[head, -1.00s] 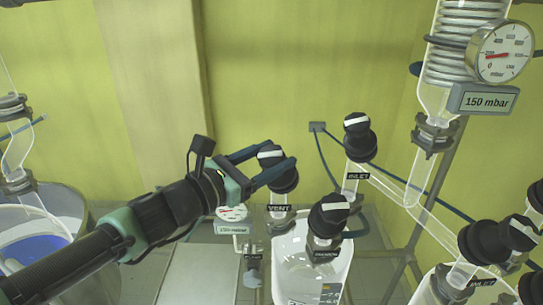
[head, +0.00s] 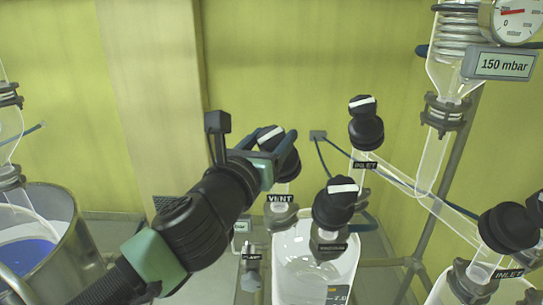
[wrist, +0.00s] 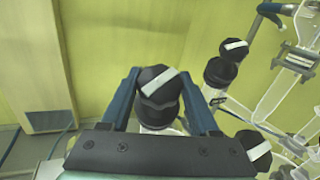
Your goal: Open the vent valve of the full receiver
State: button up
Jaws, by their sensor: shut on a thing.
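The vent valve has a black knob (head: 275,145) with a white bar on top and a "VENT" label (head: 280,198) below it. It stands on the left neck of a glass receiver (head: 315,265) with pale contents; the liquid level is hard to tell. My gripper (wrist: 160,82) is shut on the vent knob, with one blue finger on each side. In the wrist view, the knob (wrist: 157,92) sits between the fingers, its white bar slanting up to the right. In the head view, my gripper partly hides the knob.
A second black knob (head: 335,203) stands close to the right on the same receiver. The inlet knob (head: 365,122) is behind it. More black knobs (head: 508,227) and a second receiver are at lower right. A steel pot (head: 62,245) stands at left.

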jog(key=n+y, duration=0.7)
jog(key=shift+d+r, duration=0.1)
jog(key=shift+d, duration=0.1)
jog(key=n+g+y+p, duration=0.1)
jog(key=n+y, duration=0.1)
jog(key=n, duration=0.1)
jog(key=n+g+y+p, duration=0.1)
jog(key=n+g+y, duration=0.1)
jog(key=n+y, duration=0.1)
jog(key=shift+a+r+n+y, duration=0.1)
jog(key=shift+r+n+y, duration=0.15)
jog(key=shift+n, duration=0.25)
jog(key=n+g+y+p, duration=0.2)
jog(key=n+g+p, duration=0.1)
jog(key=shift+n+g+y+p, duration=0.25)
jog(key=shift+n+g+p, duration=0.05)
jog(key=shift+g+p, duration=0.1)
jog(key=n+g+p, duration=0.3)
jog(key=p, duration=0.1)
jog(key=shift+r+y+p, duration=0.1)
jog(key=shift+y+p, duration=0.25)
jog(key=shift+y, duration=0.05)
jog(key=n+g+p, duration=0.3)
jog(key=shift+a+g, duration=0.15)
jog(key=shift+g, duration=0.15)
jog(key=shift+n+g+p, duration=0.6)
jog(key=shift+n+p, duration=0.1)
jog(key=shift+p, duration=0.15)
